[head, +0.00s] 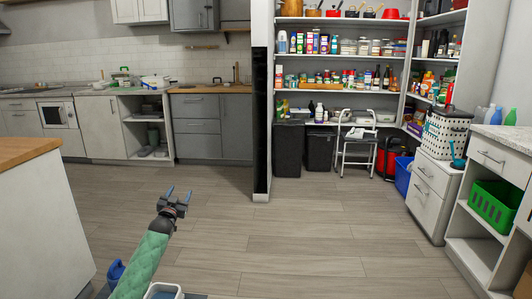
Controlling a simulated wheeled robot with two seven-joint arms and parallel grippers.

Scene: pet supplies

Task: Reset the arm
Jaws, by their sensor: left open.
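My left gripper (175,198) shows in the head view, left of the middle, at the end of my arm with the green sleeve. My right gripper and right arm are not in this view.
A white counter with a wooden top (25,150) stands at the left. A drawer unit (425,200) and a shelf with a green basket (494,206) stand at the right. A step stool (357,145) stands before the pantry shelves. The middle floor (300,230) is clear.

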